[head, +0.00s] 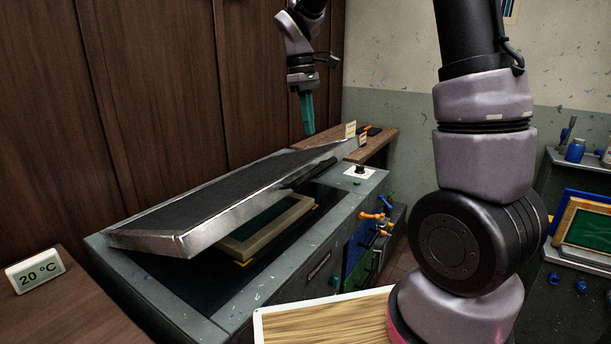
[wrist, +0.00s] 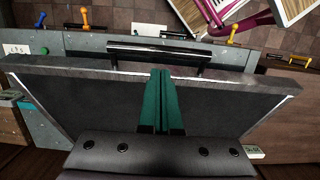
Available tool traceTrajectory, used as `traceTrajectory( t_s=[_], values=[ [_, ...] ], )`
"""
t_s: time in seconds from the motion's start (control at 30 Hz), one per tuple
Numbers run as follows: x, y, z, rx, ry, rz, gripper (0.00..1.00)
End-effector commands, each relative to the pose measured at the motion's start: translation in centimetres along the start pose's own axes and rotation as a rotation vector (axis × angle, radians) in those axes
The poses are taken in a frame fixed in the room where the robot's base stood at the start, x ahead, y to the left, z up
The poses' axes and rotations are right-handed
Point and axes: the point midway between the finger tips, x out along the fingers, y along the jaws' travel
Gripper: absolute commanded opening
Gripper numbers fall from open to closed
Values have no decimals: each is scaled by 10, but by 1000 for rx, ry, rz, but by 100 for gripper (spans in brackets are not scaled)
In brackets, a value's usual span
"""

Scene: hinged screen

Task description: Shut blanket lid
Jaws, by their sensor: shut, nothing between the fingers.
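The blanket lid (head: 225,192) is a dark panel with a pale metal rim on a grey cabinet unit (head: 222,331). My gripper (head: 309,131) points down above the lid's far part in the head view. Its green fingers are together and empty in the wrist view (wrist: 160,72), over the lid toward the handle. Contact cannot be told.
A knob (head: 360,170) sits on the unit's right corner, and orange clamps (head: 375,215) stick out from its side. A wooden shelf (head: 385,140) is behind. Brown panels (head: 130,100) rise behind the unit.

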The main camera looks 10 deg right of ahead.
Motion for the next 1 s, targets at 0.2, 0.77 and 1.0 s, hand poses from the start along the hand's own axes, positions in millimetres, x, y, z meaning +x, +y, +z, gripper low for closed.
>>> traceTrajectory(
  t_s=[0.2, 0.77, 1.0],
  values=[
    [14, 0, 0, 2, -1, -2, 0],
    [81, -1, 0, 3, -1, -2, 0],
    [90, 0, 0, 3, 0, -1, 0]
  ],
)
